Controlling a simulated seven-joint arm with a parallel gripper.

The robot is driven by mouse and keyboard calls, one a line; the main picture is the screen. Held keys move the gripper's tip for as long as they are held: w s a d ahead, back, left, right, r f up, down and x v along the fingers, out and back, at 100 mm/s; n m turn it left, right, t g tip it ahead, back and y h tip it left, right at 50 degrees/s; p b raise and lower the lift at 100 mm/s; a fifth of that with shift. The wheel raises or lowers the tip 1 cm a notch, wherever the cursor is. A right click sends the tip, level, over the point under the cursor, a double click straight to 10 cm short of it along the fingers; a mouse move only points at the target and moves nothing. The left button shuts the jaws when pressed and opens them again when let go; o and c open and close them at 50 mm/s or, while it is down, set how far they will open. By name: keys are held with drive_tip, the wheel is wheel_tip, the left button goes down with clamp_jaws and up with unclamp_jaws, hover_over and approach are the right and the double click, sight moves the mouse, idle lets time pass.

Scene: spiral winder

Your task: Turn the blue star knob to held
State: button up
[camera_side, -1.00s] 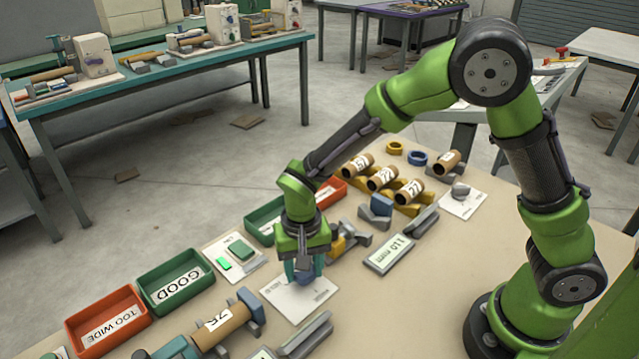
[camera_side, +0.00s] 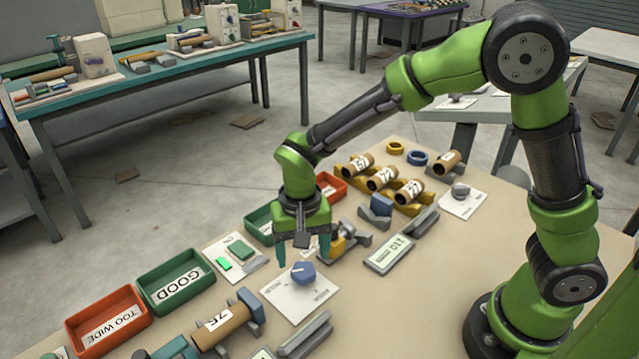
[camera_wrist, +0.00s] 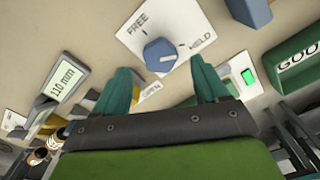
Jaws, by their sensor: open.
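The blue star knob (camera_side: 303,273) sits on a white plate (camera_side: 318,292). The wrist view shows the knob (camera_wrist: 160,54) with FREE printed at upper left of the plate (camera_wrist: 170,18) and HELD at right. My gripper (camera_side: 303,258) is open and empty above the knob, teal fingers apart and pointing down. In the wrist view the gripper (camera_wrist: 162,70) has a finger to either side, clear of the knob.
A display reading 110 mm (camera_side: 388,255) lies right of the plate. A panel with a green button (camera_side: 240,250) and the GOOD tray (camera_side: 177,281) stand left. A cardboard tube (camera_side: 222,325) on a cradle is in front.

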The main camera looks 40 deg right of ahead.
sight(302, 271)
wheel_tip(302, 271, up, 12)
drive_tip(key=shift+r, duration=0.15)
idle(0.3)
drive_tip(key=s+d+r+n+t+y, duration=0.1)
drive_tip(key=s+d+r+t, duration=0.1)
drive_tip(key=s+d, duration=0.4)
drive_tip(key=s+d+r+n+t+y, duration=0.1)
drive_tip(key=s+d+r+t, duration=0.2)
drive_tip(key=s+d+t, duration=0.2)
drive_tip(key=shift+s+d, duration=0.75)
drive_tip(key=shift+s, duration=0.05)
drive_tip(key=shift+r, duration=0.1)
